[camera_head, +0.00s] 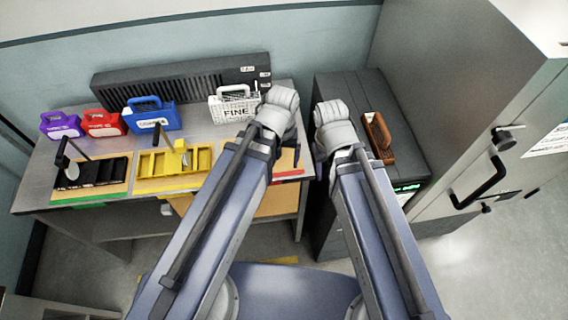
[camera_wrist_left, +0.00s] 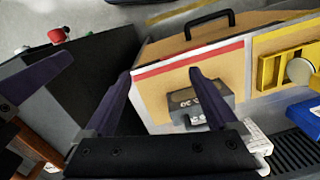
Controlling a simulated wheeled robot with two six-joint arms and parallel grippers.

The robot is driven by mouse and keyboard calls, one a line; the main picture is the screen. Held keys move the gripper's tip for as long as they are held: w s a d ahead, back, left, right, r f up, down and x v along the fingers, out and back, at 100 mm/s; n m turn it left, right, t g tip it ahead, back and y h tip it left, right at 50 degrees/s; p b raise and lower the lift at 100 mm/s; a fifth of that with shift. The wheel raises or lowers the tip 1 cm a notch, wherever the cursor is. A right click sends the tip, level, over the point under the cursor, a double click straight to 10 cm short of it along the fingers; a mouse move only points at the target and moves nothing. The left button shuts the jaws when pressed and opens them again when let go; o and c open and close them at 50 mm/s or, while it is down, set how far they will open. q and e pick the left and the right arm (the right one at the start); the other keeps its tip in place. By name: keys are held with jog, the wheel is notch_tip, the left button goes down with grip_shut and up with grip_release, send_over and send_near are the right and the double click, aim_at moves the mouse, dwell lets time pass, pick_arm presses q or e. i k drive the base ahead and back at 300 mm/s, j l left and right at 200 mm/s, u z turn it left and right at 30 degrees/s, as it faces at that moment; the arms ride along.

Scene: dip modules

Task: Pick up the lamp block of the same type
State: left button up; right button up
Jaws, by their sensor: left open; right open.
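I cannot tell for certain which thing is the lamp block. Carry-handled blocks stand along the back of the bench: purple (camera_head: 60,125), red (camera_head: 103,124), blue (camera_head: 152,117) and white marked FINE (camera_head: 235,106). My left gripper (camera_wrist_left: 162,76) is open and empty in the left wrist view, its fingers above the red-edged board (camera_wrist_left: 165,82). A dark grey piece with small labels (camera_wrist_left: 205,102) lies on that board, partly behind one finger.
A black compartment tray (camera_head: 92,173) and a yellow one (camera_head: 175,160) sit at the bench front. A dark slotted rack (camera_head: 180,84) lines the back. A brown handled block (camera_head: 378,136) lies on the dark cabinet (camera_head: 345,92). A tall grey cabinet (camera_head: 450,80) stands right.

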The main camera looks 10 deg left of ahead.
aim_at(54, 128)
jog(key=k+j, duration=0.75)
jog(key=u, duration=1.4)
